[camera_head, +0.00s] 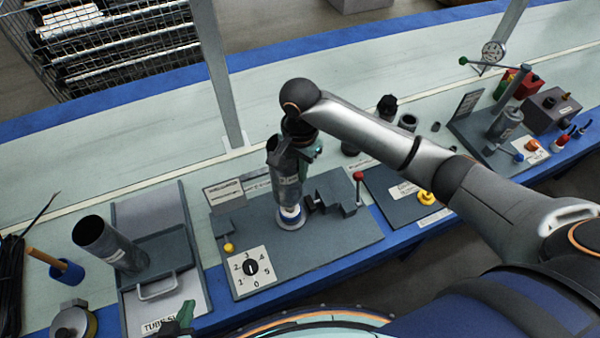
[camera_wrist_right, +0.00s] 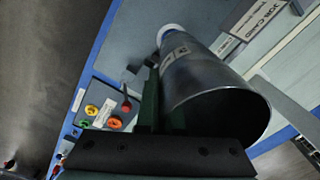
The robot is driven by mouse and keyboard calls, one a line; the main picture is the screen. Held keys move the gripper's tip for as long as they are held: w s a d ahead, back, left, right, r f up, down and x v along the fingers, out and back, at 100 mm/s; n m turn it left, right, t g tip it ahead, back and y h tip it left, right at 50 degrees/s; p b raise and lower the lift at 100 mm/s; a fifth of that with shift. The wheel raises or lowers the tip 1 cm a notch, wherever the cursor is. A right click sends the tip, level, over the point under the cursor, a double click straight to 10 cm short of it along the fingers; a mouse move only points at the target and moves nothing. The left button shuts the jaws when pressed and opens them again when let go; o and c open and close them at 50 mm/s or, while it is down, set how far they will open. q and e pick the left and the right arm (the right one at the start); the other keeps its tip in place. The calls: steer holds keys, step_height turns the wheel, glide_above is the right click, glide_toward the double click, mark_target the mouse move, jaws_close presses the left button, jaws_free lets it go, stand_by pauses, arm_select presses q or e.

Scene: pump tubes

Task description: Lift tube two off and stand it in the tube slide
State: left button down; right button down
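A grey metal tube (camera_head: 287,175) with a small label stands nearly upright on a white and blue seat (camera_head: 291,216) on the middle plate. My right gripper (camera_head: 300,140) is at its upper end. My left gripper (camera_head: 185,316) shows only partly at the bottom edge, near the slide.
A numbered dial (camera_head: 251,267) and dark clamp block (camera_head: 334,192) share the middle plate. A red-knobbed lever (camera_head: 359,190) and yellow knob (camera_head: 426,197) are to the right. A grey post (camera_head: 222,90) rises behind. An orange-handled tool in a blue cup (camera_head: 66,270) is far left.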

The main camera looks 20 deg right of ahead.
steer(key=shift+r, duration=3.5)
